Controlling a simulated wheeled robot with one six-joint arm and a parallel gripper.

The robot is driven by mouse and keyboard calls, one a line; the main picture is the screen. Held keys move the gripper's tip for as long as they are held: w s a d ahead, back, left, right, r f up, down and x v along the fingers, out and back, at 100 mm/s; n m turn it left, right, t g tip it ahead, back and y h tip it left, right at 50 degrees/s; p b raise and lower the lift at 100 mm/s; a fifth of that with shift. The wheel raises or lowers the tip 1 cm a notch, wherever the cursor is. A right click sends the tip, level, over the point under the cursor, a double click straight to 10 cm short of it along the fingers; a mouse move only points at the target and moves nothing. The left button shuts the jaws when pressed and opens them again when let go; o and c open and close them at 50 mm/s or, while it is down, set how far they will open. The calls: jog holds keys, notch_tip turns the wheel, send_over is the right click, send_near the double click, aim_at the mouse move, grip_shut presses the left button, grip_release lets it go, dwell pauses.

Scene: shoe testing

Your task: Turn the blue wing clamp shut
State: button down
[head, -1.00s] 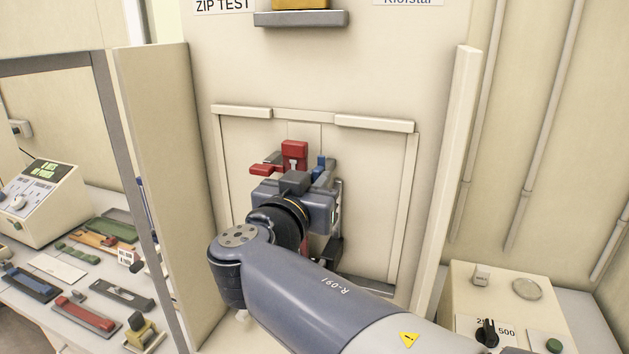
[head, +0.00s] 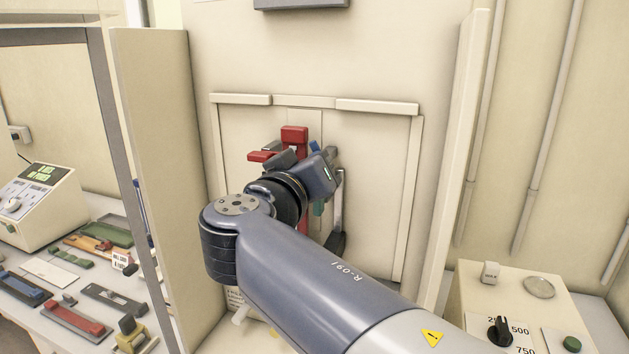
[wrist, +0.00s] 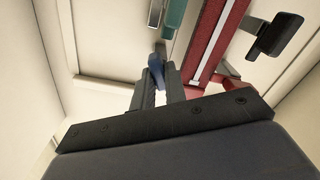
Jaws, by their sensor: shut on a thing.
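The blue wing clamp (wrist: 156,62) shows in the wrist view between the two dark fingers of my gripper (wrist: 158,78), which is shut on it. In the head view a small tilted part of the blue wing (head: 315,147) shows above my gripper, which is rolled to a slant. The fingertips are mostly hidden there by my own wrist. A red clamp (head: 294,136) stands just left of the blue one. In the wrist view a long red bar (wrist: 213,42) and a teal piece (wrist: 174,14) lie beyond the fingers.
A pale recessed panel with a top ledge (head: 376,106) is behind the clamps. Upright side walls (head: 152,140) flank it. A bench with several coloured parts is at left; a control box (head: 516,300) with a knob is at right. A dark block (wrist: 275,35) is close by.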

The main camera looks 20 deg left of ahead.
jog(key=n, duration=1.2)
jog(key=shift+a+f+b, duration=0.1)
jog(key=shift+f+b, duration=0.05)
jog(key=shift+b, duration=0.25)
jog(key=c, duration=1.4)
grip_release()
jog(key=shift+c, duration=0.2)
jog(key=s+b, duration=0.3)
jog(key=s, duration=0.8)
jog(key=shift+a, duration=0.45)
jog(key=shift+w, duration=0.15)
